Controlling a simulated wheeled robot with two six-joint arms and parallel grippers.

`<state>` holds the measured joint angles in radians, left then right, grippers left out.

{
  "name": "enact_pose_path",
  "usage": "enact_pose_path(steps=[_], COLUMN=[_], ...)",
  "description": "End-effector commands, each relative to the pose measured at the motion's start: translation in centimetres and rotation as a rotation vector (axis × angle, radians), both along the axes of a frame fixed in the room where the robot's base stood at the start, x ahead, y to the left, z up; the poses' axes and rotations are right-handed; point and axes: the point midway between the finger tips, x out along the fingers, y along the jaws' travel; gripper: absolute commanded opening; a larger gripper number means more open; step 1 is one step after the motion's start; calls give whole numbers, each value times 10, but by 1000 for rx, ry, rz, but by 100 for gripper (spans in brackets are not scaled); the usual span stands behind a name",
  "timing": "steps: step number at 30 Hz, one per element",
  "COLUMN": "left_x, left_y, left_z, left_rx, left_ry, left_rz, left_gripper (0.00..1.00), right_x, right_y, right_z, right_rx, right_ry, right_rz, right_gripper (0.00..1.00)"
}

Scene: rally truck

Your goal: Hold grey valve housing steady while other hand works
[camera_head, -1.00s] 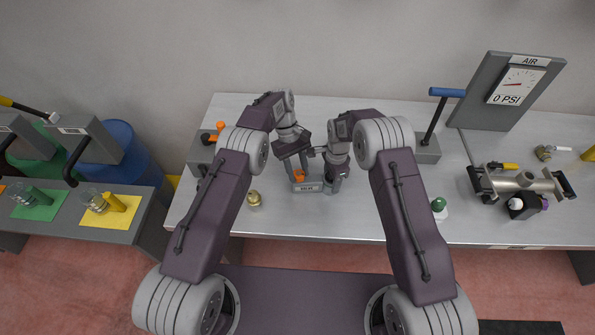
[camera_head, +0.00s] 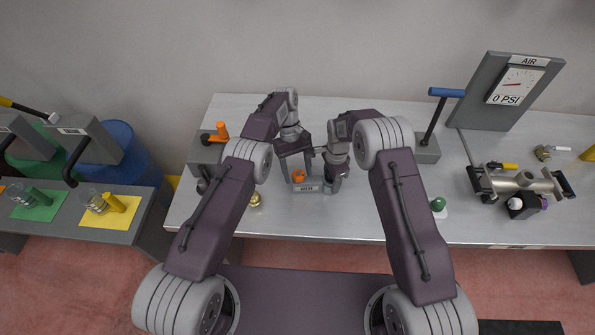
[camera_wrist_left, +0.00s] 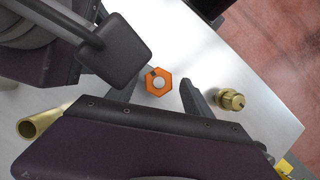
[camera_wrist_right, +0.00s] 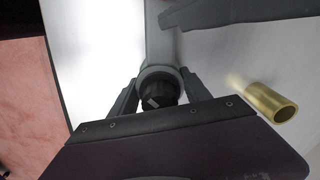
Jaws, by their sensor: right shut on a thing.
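The grey valve housing (camera_head: 308,188) is on the bench in the head view, with a label on its front. An orange hex part (camera_head: 298,176) is at its left; it shows from above in the left wrist view (camera_wrist_left: 158,82). My right gripper (camera_wrist_right: 155,88) is shut on the housing's round grey end (camera_wrist_right: 158,72), around a black centre. My left gripper (camera_wrist_left: 157,92) is open, its fingers on either side of the orange hex with visible gaps. The arms hide part of the housing in the head view.
A brass fitting (camera_head: 254,199) stands left of the housing. A brass tube (camera_wrist_right: 271,103) lies close to my right gripper. A grey fixture with an orange handle (camera_head: 210,139) is at the bench's left. A blue-handled lever (camera_head: 446,92) and the air gauge panel (camera_head: 515,87) are at right.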

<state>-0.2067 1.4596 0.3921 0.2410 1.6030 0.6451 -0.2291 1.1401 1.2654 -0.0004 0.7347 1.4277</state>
Motion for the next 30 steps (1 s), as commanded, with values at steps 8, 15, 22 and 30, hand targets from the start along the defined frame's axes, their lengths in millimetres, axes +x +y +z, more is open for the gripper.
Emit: enact_pose_path(steps=[8, 15, 22, 30], left_x=[0, 0, -1, -2], left_y=[0, 0, 1, 3], left_z=[-1, -1, 0, 1], left_rx=[-1, -1, 0, -2], left_ry=[0, 1, 1, -1], left_rz=[0, 14, 175, 557], left_gripper=[59, 59, 59, 59], right_x=[-2, -2, -2, -2], right_y=[0, 0, 0, 0], right_z=[-2, -2, -2, -2], right_rx=[-2, -2, -1, -1], right_ry=[6, 6, 6, 6], right_rz=[2, 3, 3, 2], right_gripper=[0, 0, 0, 0])
